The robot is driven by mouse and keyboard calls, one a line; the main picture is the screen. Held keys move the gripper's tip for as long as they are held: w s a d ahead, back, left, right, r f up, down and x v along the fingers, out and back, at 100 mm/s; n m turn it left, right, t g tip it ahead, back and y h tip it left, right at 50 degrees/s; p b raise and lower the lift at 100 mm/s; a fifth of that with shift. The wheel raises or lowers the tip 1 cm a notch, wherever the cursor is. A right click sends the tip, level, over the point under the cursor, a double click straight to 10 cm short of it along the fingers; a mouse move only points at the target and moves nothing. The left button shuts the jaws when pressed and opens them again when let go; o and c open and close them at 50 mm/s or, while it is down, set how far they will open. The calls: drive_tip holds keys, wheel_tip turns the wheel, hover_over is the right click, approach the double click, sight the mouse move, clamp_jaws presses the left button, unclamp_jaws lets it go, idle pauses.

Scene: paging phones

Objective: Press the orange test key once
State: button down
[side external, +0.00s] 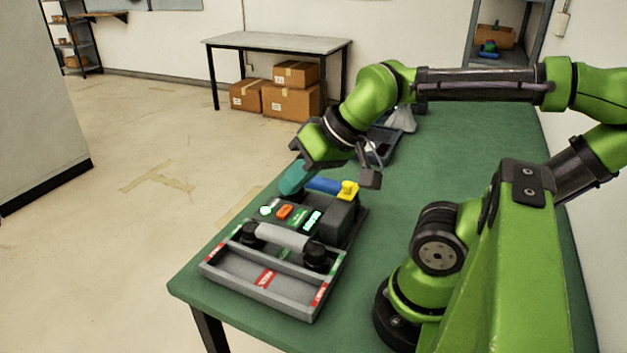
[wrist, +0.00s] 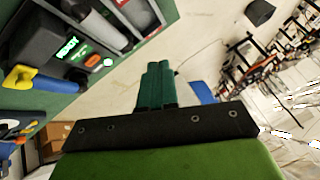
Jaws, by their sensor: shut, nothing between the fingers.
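The orange test key (side external: 284,212) sits on the dark panel of the phone unit (side external: 340,222), between a lit green-white button (side external: 266,210) and a small lit green display (side external: 312,221). The orange key also shows in the wrist view (wrist: 92,61), left of my fingers, with the lit button (wrist: 107,62) beside it. My gripper (side external: 289,187) has teal fingers, shut together and empty. It is above and behind the panel, apart from the orange key. The shut fingers show in the middle of the wrist view (wrist: 158,68).
A grey handset (side external: 281,237) with black ends lies across the front of the unit, by a grey tray (side external: 213,272) with red labels. A blue and yellow object (side external: 348,189) is close behind the panel. A dark bin (side external: 383,143) stands farther back on the green table (side external: 455,150).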

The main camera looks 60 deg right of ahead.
idle(0.3)
drive_tip(key=m+y, duration=0.4)
drive_tip(key=m, duration=1.1)
hover_over(289, 210)
drive_tip(key=shift+f, duration=5)
drive_tip(key=shift+w, duration=0.1)
drive_tip(key=shift+f, duration=0.15)
drive_tip(key=shift+f, duration=4.3)
drive_tip(key=shift+f, duration=0.4)
